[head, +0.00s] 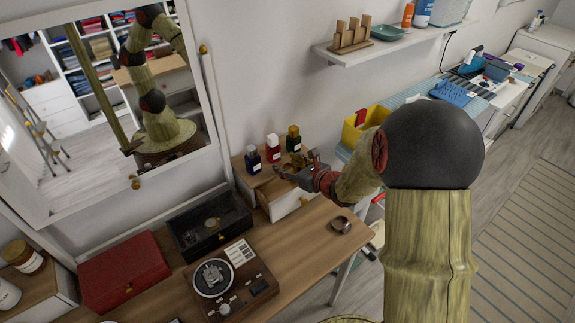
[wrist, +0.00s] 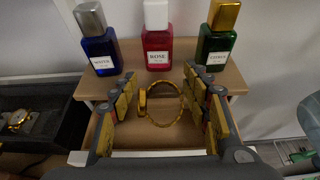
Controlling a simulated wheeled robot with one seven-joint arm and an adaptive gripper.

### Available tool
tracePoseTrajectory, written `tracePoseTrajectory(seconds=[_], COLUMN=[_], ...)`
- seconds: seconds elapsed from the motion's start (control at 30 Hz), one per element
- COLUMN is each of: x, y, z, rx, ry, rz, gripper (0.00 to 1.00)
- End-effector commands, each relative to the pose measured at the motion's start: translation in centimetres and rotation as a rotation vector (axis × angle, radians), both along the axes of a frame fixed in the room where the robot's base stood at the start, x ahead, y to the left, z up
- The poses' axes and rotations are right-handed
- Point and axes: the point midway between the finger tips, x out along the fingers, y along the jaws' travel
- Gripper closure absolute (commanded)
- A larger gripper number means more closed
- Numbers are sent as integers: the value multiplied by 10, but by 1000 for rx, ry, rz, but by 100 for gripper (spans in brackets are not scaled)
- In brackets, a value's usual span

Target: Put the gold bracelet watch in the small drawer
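The gold bracelet watch (wrist: 162,104) shows in the wrist view as an upright-looking ring between my fingers, above or inside the small drawer (wrist: 100,154). Its exact height over the drawer floor is unclear. The drawer, with a white front (head: 286,205), is pulled out from the small wooden-topped unit (wrist: 130,62). My gripper (wrist: 160,88) is over the drawer with its fingers spread on either side of the watch. A gap shows at the left finger; contact at the right is unclear. In the head view my gripper (head: 290,172) hides the watch.
Blue, red and green bottles (wrist: 157,40) stand on the unit just beyond my fingers. A black case (head: 208,225) holding other watches, a red box (head: 124,268) and a turntable-like device (head: 232,280) sit to the left.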

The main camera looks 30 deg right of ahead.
Motion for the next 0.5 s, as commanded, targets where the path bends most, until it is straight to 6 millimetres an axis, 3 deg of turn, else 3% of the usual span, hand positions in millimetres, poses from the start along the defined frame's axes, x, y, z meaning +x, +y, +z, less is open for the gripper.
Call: tracePoseTrajectory(seconds=[0.23, 0.5], x=[0, 0], y=[0, 0], z=[0, 0], rx=[0, 0], ry=[0, 0], rz=[0, 0], gripper=[37, 37])
